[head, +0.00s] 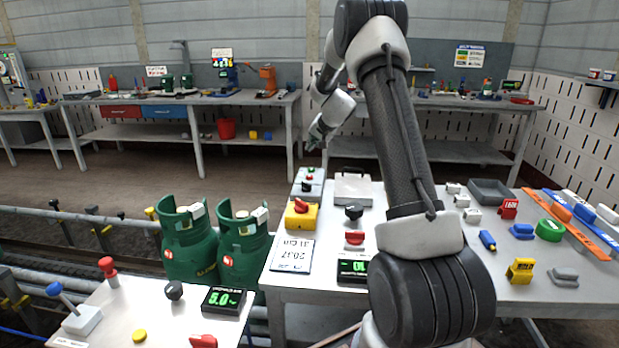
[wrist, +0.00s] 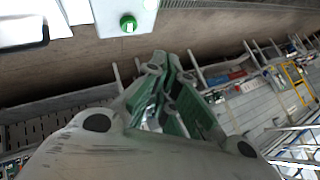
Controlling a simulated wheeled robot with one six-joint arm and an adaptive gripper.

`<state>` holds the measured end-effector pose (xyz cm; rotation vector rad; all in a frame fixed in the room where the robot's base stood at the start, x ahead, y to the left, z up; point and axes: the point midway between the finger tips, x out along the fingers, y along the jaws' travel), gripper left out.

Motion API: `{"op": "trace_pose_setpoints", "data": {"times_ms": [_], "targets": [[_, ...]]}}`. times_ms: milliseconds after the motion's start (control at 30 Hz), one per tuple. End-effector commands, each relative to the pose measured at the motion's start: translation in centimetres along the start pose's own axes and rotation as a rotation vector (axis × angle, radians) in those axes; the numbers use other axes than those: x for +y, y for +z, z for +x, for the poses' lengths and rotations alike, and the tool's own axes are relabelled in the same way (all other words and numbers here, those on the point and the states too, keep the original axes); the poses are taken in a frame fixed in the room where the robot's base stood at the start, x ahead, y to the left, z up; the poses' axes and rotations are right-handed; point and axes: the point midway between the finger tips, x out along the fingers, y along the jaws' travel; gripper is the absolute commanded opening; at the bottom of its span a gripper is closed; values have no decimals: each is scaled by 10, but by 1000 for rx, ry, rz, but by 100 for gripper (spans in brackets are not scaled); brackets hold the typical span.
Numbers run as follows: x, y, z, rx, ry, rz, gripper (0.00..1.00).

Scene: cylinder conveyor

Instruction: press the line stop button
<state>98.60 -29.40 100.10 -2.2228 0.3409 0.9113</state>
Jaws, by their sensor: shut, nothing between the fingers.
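A small pale control box (head: 317,190) stands at the back left of the right table, with a red button (head: 309,177) and a dark knob on its top. In front of it is a yellow box (head: 293,218) with a red knob (head: 301,205). I cannot read which is labelled line stop. My gripper (head: 314,143) is shut and empty, in the air above and behind the control box, apart from it. In the wrist view my green-padded fingers (wrist: 168,62) are closed, and a green button (wrist: 128,23) on a pale box shows beyond them.
My arm covers part of the right table (head: 472,262). A lidded pale box (head: 352,190), a dark knob (head: 354,212) and a display (head: 352,271) stand close by. Green gas cylinders (head: 189,243) are on the left. Workbenches (head: 180,98) line the back; open floor lies between.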

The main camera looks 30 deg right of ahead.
Motion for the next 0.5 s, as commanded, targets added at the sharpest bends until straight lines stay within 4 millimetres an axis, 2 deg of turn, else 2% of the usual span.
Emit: {"op": "trace_pose_setpoints", "data": {"times_ms": [500], "targets": [[33,32,43,-2,2,1,0]]}}
